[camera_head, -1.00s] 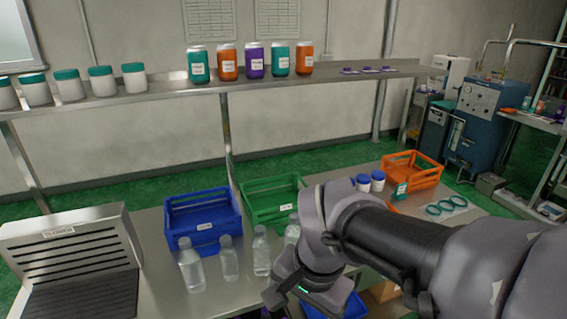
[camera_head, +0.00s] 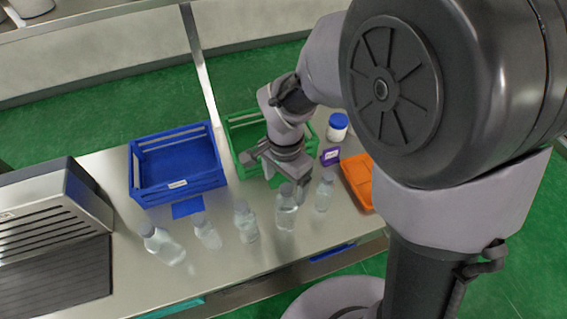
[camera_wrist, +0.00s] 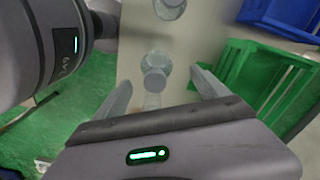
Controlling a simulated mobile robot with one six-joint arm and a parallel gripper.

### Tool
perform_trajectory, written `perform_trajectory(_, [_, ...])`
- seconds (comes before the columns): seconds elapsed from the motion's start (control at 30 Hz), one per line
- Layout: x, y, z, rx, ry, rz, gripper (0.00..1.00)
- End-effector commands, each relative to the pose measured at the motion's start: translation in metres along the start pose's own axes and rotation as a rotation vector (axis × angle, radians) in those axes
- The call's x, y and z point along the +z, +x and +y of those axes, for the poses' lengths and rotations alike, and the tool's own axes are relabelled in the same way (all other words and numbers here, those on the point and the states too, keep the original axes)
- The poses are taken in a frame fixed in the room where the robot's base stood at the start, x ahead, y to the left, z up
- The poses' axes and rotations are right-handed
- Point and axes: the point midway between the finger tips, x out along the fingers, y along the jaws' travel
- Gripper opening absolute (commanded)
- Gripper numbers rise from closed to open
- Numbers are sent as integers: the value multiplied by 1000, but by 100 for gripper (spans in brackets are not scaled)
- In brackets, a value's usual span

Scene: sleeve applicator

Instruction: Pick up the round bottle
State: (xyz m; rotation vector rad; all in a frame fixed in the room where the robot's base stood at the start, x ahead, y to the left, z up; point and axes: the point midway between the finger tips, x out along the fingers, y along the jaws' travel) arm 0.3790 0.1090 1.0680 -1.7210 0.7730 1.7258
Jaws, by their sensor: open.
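A row of several clear bottles stands on the steel table in the head view. The bottle (camera_head: 286,207) is just in front of my gripper (camera_head: 288,186), and another bottle (camera_head: 324,193) stands to its right. I cannot tell for sure which one is the round bottle. In the wrist view my gripper (camera_wrist: 161,77) is open, and a clear bottle (camera_wrist: 154,72) lies in line with the gap between the fingers. Another bottle (camera_wrist: 170,8) shows farther up. No bottle appears held.
A blue crate (camera_head: 135,175) and a green crate (camera_head: 232,140) stand behind the bottles. An orange tray (camera_head: 352,180), a blue-capped white jar (camera_head: 338,127) and a purple box (camera_head: 330,156) are at the right. A slatted metal unit (camera_head: 45,215) stands at the left.

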Motion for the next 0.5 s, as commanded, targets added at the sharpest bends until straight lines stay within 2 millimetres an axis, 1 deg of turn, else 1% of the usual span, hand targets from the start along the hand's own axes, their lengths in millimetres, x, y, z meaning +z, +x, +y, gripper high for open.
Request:
perform_trajectory(0.07, [0, 8, 0, 0, 1, 0, 84])
perform_trajectory(0.2, [2, 37, 7, 2, 0, -1, 84])
perform_trajectory(0.3, [2, 53, 8, 0, 0, -1, 84])
perform_trajectory(0.4, [2, 59, 7, -1, 1, 0, 84])
perform_trajectory(0.5, [2, 58, 7, -2, 1, 0, 84])
